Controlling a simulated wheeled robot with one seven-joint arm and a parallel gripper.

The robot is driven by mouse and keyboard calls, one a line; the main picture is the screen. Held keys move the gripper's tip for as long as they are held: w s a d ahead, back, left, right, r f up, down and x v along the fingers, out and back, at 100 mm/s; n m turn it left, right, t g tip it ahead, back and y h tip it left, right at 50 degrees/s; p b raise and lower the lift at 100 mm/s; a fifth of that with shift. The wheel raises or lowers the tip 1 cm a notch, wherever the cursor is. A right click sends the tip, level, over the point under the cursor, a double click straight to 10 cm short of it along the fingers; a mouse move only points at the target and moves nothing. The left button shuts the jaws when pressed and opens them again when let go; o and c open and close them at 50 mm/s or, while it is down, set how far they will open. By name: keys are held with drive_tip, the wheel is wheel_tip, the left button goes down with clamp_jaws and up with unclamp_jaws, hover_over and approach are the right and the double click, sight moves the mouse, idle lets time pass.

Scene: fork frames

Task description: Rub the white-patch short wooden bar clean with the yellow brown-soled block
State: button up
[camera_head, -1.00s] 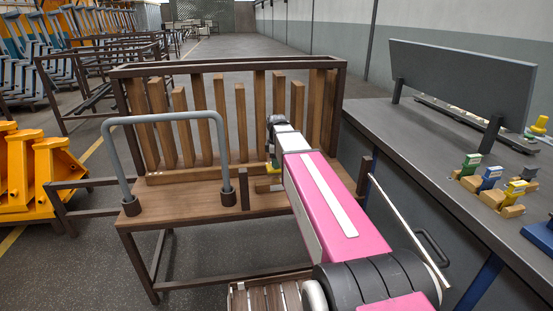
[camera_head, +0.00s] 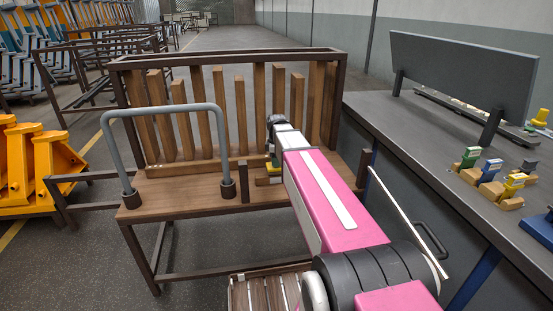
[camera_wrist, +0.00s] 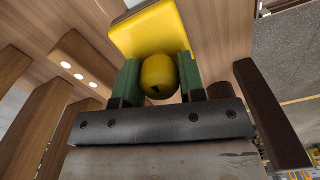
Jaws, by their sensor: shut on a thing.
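The yellow block (camera_wrist: 148,28) has a round yellow knob (camera_wrist: 158,76) facing the wrist camera. My gripper (camera_wrist: 158,80) is shut on that knob with its green-padded fingers. The block's brown sole is hidden in the wrist view. The short wooden bar (camera_wrist: 88,62) lies on the wooden bench to the left of the block, with three white patches showing in a row. The block appears apart from the bar; its height over the bench is hard to tell. In the head view my gripper (camera_head: 271,160) is at the bench, partly hidden by my pink arm.
The wooden bench (camera_head: 190,192) has a row of upright slats behind it and a grey hoop handle (camera_head: 160,112) at left. A dark post (camera_head: 244,180) stands near my gripper. The grey counter (camera_head: 400,125) at right carries several small coloured blocks on wooden bases.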

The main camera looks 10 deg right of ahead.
drive_tip(key=shift+f, duration=0.75)
idle(0.7)
drive_tip(key=shift+d, duration=0.15)
drive_tip(key=shift+d+r, duration=0.1)
drive_tip(key=shift+d, duration=0.2)
drive_tip(key=shift+a, duration=0.9)
drive_tip(key=shift+f, duration=0.2)
drive_tip(key=shift+d, duration=0.15)
